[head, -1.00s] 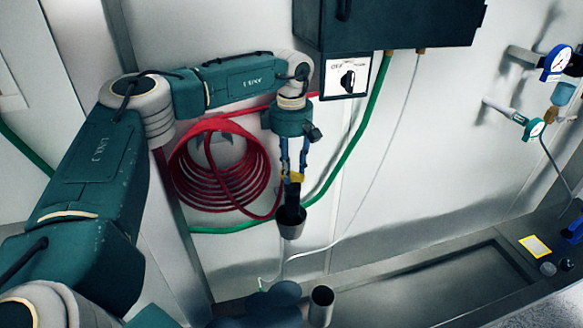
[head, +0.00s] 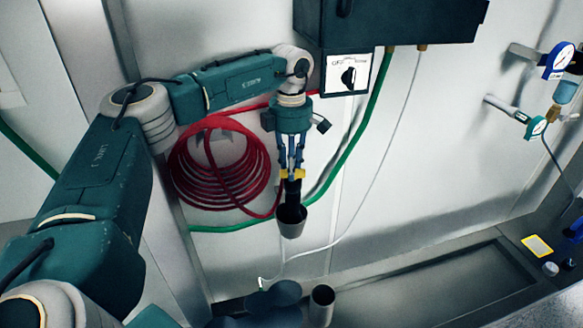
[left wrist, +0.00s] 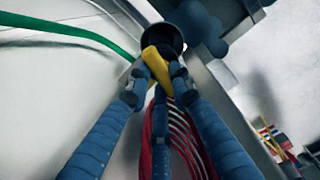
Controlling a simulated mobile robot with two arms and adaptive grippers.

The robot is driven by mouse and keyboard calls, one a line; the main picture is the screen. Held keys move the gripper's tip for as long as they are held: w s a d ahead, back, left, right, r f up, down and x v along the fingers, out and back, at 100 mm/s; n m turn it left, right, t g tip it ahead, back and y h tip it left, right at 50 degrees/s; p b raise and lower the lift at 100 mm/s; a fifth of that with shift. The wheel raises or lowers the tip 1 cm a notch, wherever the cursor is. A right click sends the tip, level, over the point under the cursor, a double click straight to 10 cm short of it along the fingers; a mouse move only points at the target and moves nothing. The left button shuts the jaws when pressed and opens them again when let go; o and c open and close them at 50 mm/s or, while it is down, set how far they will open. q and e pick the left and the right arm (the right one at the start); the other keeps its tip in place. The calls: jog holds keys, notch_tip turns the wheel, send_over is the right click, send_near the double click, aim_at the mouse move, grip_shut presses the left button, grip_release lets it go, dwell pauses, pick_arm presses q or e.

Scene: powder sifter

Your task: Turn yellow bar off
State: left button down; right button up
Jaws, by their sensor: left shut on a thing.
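The yellow bar (left wrist: 157,66) shows in the left wrist view between the fingertips of my left gripper (left wrist: 156,84), close to a dark round opening. In the head view the yellow bar (head: 298,174) is a small yellow piece at the fingertips of my left gripper (head: 292,172), just above a grey metal cup-shaped part (head: 292,222) with a dark inside. My left gripper points down and is shut on the bar. The fingers hide part of the bar, and how it joins the dark part below cannot be told. My right gripper is not in view.
A red coiled hose (head: 215,170) hangs on the wall behind my left gripper. A dark box with a white switch panel (head: 346,74) is above right. A green hose (head: 352,140) runs down beside the gripper. A second metal cup (head: 321,304) stands below. Gauges (head: 556,62) are at the far right.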

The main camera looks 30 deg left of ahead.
pick_arm(q)
jog(key=shift+s+n+b, duration=0.1)
jog(key=shift+n+b, duration=0.25)
jog(key=shift+n, duration=1.95)
jog(key=c, duration=1.5)
grip_release()
